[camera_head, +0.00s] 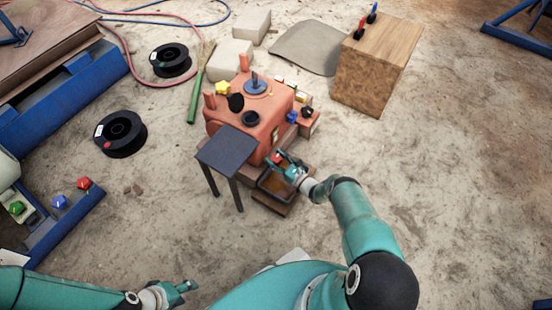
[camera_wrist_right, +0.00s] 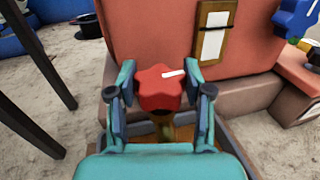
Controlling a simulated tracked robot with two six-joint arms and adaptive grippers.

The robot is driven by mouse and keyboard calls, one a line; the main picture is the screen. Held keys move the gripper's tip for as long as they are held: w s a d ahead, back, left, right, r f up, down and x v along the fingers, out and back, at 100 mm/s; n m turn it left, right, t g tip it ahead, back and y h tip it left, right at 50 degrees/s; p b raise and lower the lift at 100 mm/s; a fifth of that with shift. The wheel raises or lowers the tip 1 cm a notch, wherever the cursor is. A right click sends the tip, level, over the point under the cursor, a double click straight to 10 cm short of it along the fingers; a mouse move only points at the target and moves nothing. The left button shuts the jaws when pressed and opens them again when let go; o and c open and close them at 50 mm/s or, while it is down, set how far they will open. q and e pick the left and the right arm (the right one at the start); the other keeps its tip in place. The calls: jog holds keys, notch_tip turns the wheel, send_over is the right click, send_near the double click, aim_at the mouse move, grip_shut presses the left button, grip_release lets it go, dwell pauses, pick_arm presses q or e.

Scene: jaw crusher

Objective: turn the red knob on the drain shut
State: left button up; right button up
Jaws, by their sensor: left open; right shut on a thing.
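The red knob (camera_wrist_right: 160,88) sits low on the front of the orange-red crusher (camera_head: 238,122). It is star-shaped with a white mark pointing right and a little up. My right gripper (camera_wrist_right: 158,92) is shut on the knob, one finger at its left side and one at its right. In the head view my right gripper (camera_head: 282,165) is at the crusher's lower front, above a dark tray (camera_head: 262,192), and it mostly hides the knob. A brass-coloured part shows under the knob in the wrist view. My left gripper (camera_head: 186,287) is open and empty, low over the sandy floor.
A dark small table (camera_head: 226,148) stands just left of the right gripper. Blue and yellow knobs (camera_head: 292,117) sit on the crusher's right side. Another red knob (camera_head: 84,183) is on the blue frame at left. A wooden box (camera_head: 375,70) stands behind right. The right floor is clear.

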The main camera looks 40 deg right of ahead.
jog(key=shift+r+m+h, duration=0.1)
jog(key=shift+m+h, duration=0.3)
jog(key=shift+h, duration=0.3)
jog(key=shift+m+h+p, duration=0.3)
jog(key=shift+h+p, duration=0.05)
jog(key=shift+h, duration=0.05)
jog(key=o, duration=1.2)
jog(key=shift+c, duration=0.2)
jog(key=s, duration=1.2)
jog(key=shift+d, duration=0.4)
